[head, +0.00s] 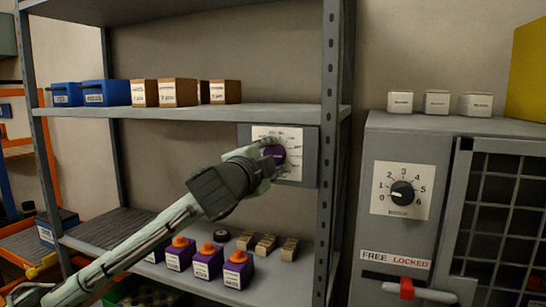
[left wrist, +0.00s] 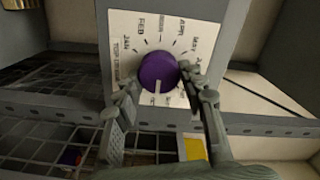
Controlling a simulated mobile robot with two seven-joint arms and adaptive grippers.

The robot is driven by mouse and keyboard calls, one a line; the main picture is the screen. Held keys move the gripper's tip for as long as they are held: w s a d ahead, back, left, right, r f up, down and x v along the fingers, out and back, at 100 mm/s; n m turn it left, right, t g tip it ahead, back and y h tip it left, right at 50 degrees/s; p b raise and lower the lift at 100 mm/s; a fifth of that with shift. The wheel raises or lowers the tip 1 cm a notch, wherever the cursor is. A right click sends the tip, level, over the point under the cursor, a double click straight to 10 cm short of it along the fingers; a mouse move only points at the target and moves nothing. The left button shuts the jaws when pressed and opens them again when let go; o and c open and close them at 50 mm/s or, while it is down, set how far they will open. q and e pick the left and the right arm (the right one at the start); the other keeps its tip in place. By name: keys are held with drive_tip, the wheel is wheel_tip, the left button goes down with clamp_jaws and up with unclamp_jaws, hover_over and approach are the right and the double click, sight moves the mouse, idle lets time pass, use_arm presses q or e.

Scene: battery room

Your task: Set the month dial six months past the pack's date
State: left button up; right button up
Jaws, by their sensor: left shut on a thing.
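The month dial is a purple knob (head: 277,153) on a white plate in a grey box under the upper shelf. In the left wrist view the knob (left wrist: 157,70) has a white line pointing down in the picture. Month marks including JAN, FEB and MAY ring it; the lower marks are partly hidden by the fingers. My left gripper (left wrist: 160,82) is shut on the knob, one finger on each side. Purple packs with orange caps (head: 208,262) stand on the lower shelf; their label text is too small to read. My right gripper is out of view.
Brown boxes (head: 179,93) and blue bins (head: 105,93) stand on the upper shelf (head: 200,114). A shelf post (head: 329,150) rises right of the dial.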

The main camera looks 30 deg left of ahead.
use_arm(q)
drive_tip(key=shift+n, duration=2.2)
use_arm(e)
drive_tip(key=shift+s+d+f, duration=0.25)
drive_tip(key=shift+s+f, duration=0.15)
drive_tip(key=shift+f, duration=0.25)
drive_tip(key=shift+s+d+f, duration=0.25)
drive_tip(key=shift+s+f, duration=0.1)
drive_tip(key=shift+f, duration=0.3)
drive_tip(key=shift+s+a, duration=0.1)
use_arm(q)
drive_tip(key=o, duration=0.9)
drive_tip(key=shift+o, duration=1.3)
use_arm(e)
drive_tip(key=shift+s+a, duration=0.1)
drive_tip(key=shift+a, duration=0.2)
